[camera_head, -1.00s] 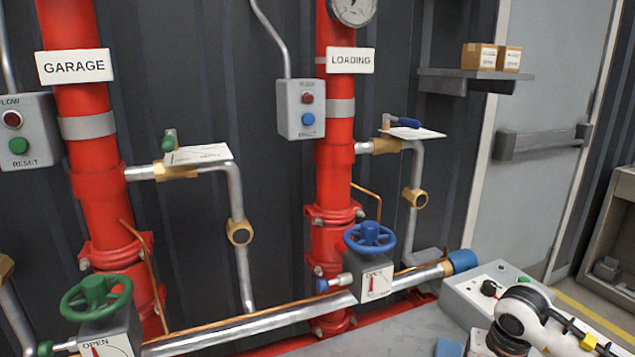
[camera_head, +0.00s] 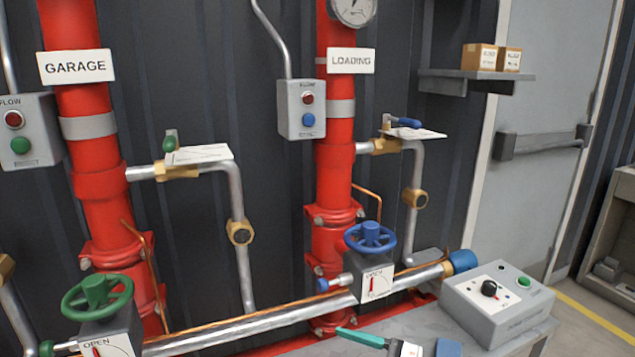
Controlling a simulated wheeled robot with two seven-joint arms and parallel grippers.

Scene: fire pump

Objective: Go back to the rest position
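Neither of my grippers shows in the head view now, and no part of my arms is clearly in sight. The grey control box (camera_head: 497,310) with a black knob and a green button stands uncovered on the bench at the lower right. The blue handwheel (camera_head: 370,237) sits on the valve of the LOADING riser (camera_head: 333,180). The green handwheel (camera_head: 97,297) sits on the valve of the GARAGE riser (camera_head: 90,120). Both valve plates read OPEN.
A tool with a teal handle (camera_head: 361,338) lies at the bench's front, next to a blue item (camera_head: 448,347). A long silver pipe (camera_head: 250,325) runs across the front. Brown boxes (camera_head: 491,57) stand on a wall shelf. A grey door (camera_head: 545,130) is at the right.

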